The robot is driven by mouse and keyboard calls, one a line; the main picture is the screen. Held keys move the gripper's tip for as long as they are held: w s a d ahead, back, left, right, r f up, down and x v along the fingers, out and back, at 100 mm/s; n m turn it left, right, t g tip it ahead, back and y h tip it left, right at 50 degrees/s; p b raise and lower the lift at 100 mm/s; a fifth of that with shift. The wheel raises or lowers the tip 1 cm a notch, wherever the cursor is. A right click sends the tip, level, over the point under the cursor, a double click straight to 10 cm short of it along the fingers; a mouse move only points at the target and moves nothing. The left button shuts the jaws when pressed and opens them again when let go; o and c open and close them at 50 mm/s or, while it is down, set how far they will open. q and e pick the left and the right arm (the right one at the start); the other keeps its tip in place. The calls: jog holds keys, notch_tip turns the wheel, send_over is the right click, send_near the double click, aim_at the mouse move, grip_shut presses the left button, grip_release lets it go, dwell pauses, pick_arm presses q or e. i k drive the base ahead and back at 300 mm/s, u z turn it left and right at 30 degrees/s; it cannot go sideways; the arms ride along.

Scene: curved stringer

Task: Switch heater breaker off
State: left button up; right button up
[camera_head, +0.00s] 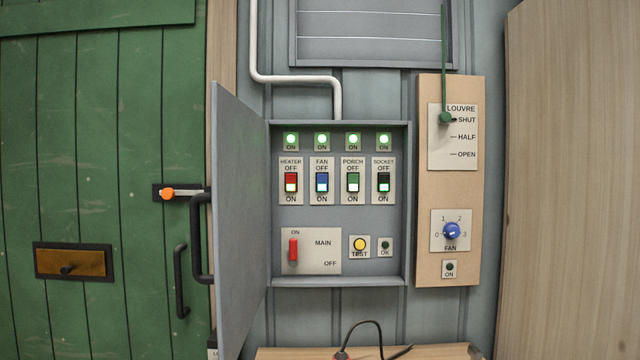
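The heater breaker (291,183) is the leftmost of the row of labelled breakers in the open grey electrical box (338,275). The box door (238,220) stands swung open to the left. Neither of my grippers shows in the head view.
Fan (322,182), porch (353,182) and socket (384,182) breakers sit beside the heater one, lamps lit. A red main lever (293,249) and yellow test button (360,244) are below. A wooden louvre and fan panel (425,190) stands right. A wooden surface (420,352) lies below.

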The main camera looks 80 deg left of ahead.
aim_at(290, 179)
jog(key=u, duration=2.7)
jog(key=k, duration=0.65)
jog(key=u, duration=0.85)
jog(key=i, duration=1.3)
jog(key=z, duration=0.4)
